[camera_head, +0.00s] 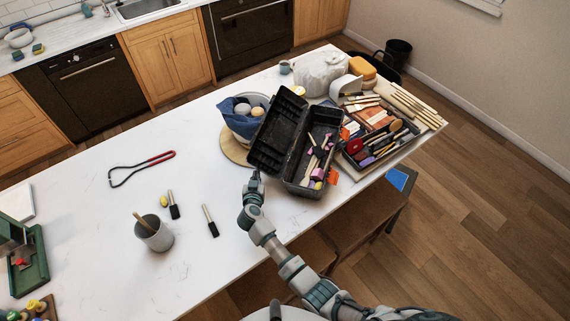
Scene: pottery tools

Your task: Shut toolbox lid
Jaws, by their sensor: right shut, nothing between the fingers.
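The toolbox (290,186) is black and stands open on the white table, right of the middle. Its lid (268,156) is swung up and leans back to the left. Several tools with pink and wooden parts lie inside the box. My right gripper (256,174) is shut and empty, at the lower left edge of the lid; I cannot tell whether it touches the lid. My right arm reaches in from the lower right. My left gripper is not in view.
A pot with a blue cloth (240,122) on a round wooden board (233,148) stands close behind the lid. A tool tray (352,158) lies right of the toolbox. A grey cup (156,238) and loose brushes are at the left.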

